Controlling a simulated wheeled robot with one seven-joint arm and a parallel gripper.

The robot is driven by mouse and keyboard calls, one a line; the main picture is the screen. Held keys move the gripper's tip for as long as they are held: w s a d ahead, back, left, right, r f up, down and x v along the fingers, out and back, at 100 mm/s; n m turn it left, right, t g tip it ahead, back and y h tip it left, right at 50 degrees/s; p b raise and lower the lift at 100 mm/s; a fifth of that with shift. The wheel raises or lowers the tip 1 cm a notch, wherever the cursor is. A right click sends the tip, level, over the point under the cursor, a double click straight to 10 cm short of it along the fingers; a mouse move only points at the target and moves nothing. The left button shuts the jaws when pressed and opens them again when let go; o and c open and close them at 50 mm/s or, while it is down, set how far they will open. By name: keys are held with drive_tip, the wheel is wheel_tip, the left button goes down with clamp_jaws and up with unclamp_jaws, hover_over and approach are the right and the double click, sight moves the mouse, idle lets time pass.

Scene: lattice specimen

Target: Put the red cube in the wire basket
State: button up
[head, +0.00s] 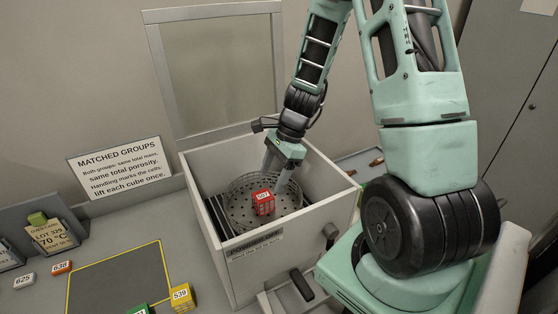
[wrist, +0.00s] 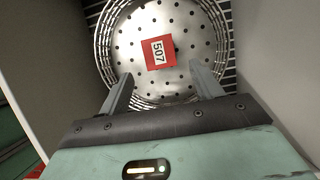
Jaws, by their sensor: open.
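The red cube (head: 264,202), labelled 507, is inside the round wire basket (head: 236,206), on its perforated metal floor. In the wrist view the cube (wrist: 165,61) lies near the middle of the floor, slightly turned, with the basket's wire wall (wrist: 103,48) around it. My gripper (head: 277,171) is over the basket, pointing down, just behind the cube. In the wrist view my gripper (wrist: 161,76) has its two fingers wide apart with nothing between them, and the cube appears beyond the fingertips, apart from both.
The basket stands in an open-topped pale box (head: 272,262) with a raised framed lid (head: 222,75) behind. Box walls stand close around my gripper. On the left are a dark yellow-edged mat (head: 115,280), a yellow cube (head: 181,297), a partly cut-off green cube (head: 139,310) and a sign (head: 120,163).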

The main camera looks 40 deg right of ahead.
drive_tip(key=s+a+r+n+g+h, duration=0.1)
drive_tip(key=s+a+r+n, duration=0.3)
drive_tip(key=a+n, duration=0.45)
drive_tip(key=s+a+r+n+g+h, duration=0.1)
drive_tip(key=s+a+r+n, duration=0.2)
drive_tip(key=a+r+n, duration=0.55)
drive_tip(key=s+a+n+h, duration=0.1)
drive_tip(key=s+a+n, duration=0.8)
drive_tip(key=s+n, duration=0.2)
drive_tip(key=shift+s+a+n+t+h, duration=0.15)
drive_tip(key=shift+a+n+t+h, duration=0.15)
drive_tip(key=shift+n+t+h, duration=0.15)
drive_tip(key=shift+f, duration=0.1)
wheel_tip(320, 180, down, 8)
drive_tip(key=b, duration=0.8)
drive_tip(key=shift+f+b, duration=0.2)
drive_tip(key=shift+b, duration=0.1)
